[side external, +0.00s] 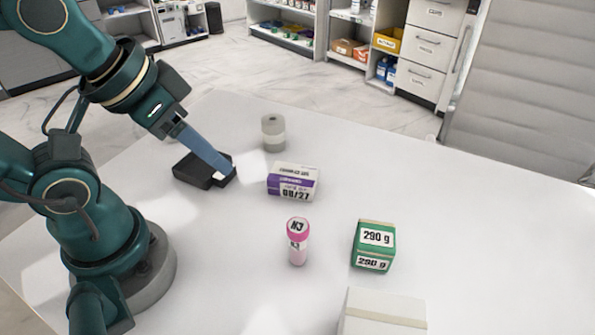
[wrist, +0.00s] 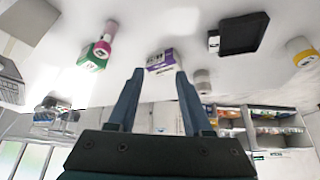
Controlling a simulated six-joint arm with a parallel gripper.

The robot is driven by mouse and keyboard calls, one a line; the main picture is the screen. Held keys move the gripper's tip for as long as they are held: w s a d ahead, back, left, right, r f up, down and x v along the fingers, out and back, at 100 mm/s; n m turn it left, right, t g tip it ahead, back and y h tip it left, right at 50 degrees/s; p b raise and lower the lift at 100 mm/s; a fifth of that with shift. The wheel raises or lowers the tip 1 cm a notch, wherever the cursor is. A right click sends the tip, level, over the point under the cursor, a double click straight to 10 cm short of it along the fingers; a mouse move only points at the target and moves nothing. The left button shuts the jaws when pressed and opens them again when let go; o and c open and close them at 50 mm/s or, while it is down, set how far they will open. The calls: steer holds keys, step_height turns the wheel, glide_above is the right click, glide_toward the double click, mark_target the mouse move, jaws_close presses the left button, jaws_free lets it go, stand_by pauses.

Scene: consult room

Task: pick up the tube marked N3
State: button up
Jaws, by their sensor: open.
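The tube marked N3 (side external: 297,243) stands upright on the white table, with a pink cap bearing the mark and a pale pink body. It also shows in the wrist view, where the tube (wrist: 108,36) is at the upper left, its mark too small to read there. My gripper (side external: 222,172) is over the black tray in the side view, away from the tube, to its upper left. In the wrist view my gripper (wrist: 157,72) has its two fingers apart with nothing held between them.
A purple and white box (side external: 293,181) stands between my gripper and the tube. A green box marked 290 g (side external: 374,246) is right of the tube. A white box (side external: 383,312) is at the front.

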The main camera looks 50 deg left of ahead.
steer(key=shift+o, duration=0.3)
steer(key=o, duration=0.3)
